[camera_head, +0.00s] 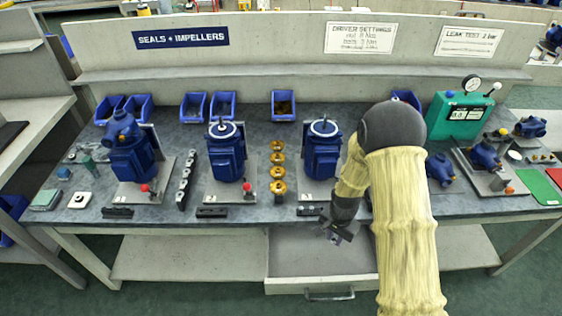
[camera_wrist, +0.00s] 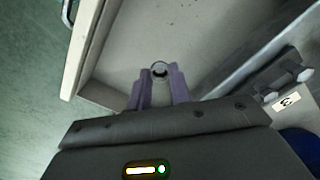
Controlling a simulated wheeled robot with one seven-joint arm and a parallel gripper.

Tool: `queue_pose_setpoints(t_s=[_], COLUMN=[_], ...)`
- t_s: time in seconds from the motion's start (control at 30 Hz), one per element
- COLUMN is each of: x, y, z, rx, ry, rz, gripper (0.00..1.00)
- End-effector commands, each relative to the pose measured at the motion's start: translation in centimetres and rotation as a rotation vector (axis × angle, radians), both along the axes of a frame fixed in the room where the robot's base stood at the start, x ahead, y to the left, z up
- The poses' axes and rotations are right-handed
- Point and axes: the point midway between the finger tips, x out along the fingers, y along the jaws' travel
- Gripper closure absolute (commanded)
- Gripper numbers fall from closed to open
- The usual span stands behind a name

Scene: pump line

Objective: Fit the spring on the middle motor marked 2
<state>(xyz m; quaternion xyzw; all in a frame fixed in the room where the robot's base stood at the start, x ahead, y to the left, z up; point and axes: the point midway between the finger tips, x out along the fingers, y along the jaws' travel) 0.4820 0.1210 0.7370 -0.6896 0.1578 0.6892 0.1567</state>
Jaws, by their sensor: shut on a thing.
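My gripper (camera_head: 340,236) is low in front of the bench edge, above the open drawer. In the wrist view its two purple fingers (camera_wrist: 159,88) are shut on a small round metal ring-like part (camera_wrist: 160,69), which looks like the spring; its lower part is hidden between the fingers. The middle motor (camera_head: 225,152) is blue and upright on its plate, with a pale round top and a shaft tip. It stands to the left of my gripper and farther back. Its number is too small to read in the head view.
The open drawer (camera_head: 320,291) looks largely empty. A blue motor (camera_head: 130,155) with a pump housing stands left; another motor (camera_head: 322,150) stands right of the middle one. Brass impellers (camera_head: 278,172) stand between. Black holders (camera_head: 211,212) line the bench's front edge.

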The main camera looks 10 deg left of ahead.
Motion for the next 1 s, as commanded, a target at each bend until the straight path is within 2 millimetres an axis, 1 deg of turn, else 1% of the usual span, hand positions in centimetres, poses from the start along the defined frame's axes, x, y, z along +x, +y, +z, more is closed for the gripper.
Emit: queue_pose_setpoints(t_s=[0.1, 0.17, 0.3, 0.4, 0.5, 0.63, 1.0], x=[1.2, 1.7, 2.7, 3.0, 3.1, 3.2, 3.2], y=[-2.6, -4.1, -7.9, -10.1, -11.5, -12.1, -12.0], z=[1.5, 2.4, 4.7, 6.0, 6.7, 7.1, 7.1], rx=[-0.001, -0.002, -0.002, -0.001, 0.001, 0.001, 0.001], ry=[-0.005, -0.004, -0.003, -0.002, 0.000, 0.001, 0.001], rz=[0.076, 0.132, 0.274, 0.360, 0.419, 0.448, 0.449], gripper=[1.00, 1.00, 1.00, 1.00, 1.00, 1.00, 1.00])
